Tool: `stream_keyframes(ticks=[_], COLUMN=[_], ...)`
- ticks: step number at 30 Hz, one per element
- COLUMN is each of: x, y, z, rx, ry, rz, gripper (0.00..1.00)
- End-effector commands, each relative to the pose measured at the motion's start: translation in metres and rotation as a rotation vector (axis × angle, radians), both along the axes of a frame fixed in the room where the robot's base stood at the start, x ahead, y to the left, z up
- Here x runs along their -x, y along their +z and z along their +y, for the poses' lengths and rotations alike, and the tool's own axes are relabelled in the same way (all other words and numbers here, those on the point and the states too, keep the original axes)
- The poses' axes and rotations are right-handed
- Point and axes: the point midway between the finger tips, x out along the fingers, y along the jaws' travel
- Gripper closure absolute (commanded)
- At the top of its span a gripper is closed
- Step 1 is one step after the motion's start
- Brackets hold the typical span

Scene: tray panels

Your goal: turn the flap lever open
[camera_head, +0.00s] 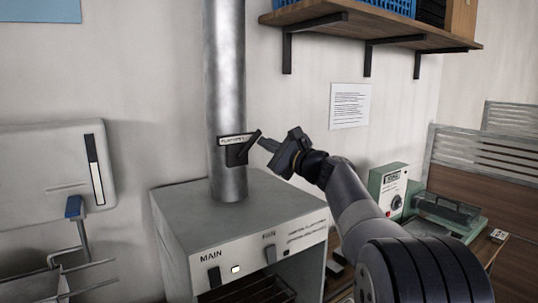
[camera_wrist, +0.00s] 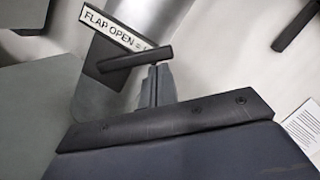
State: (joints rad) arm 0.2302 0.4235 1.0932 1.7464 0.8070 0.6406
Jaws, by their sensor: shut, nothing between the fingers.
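The flap lever (camera_head: 249,141) is a short black bar on a dark plate, fixed to the front of the grey metal duct pipe (camera_head: 226,80). It slants up to the right in the head view. In the wrist view the lever (camera_wrist: 136,57) lies across the picture below a white label (camera_wrist: 114,29) reading "FLAP OPEN =". My gripper (camera_head: 266,145) is just right of the lever, with its fingers together and nothing held. In the wrist view my gripper's fingertips (camera_wrist: 158,72) reach the lever's right part, which partly covers them. I cannot tell whether they touch.
The pipe rises from a grey box (camera_head: 222,238) with "MAIN" switches. A white panel (camera_head: 55,170) with a blue-handled lever is at left. A wooden shelf (camera_head: 380,28) on black brackets hangs above right. A green device (camera_head: 388,190) stands behind my arm.

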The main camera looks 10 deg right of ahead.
Motion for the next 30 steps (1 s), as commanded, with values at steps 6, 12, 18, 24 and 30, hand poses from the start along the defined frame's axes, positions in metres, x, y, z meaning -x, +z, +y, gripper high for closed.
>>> stream_keyframes(ticks=[6, 12, 18, 24, 30], x=[0.003, 0.006, 0.008, 0.010, 0.011], y=[0.013, 0.022, 0.028, 0.031, 0.032], z=[0.007, 0.014, 0.020, 0.024, 0.026], rx=[0.188, 0.342, 0.458, 0.530, 0.562], ry=[0.001, 0.001, 0.001, 0.002, 0.002], rz=[-0.080, -0.144, -0.191, -0.220, -0.233], gripper=[1.00, 1.00, 1.00, 1.00, 1.00])
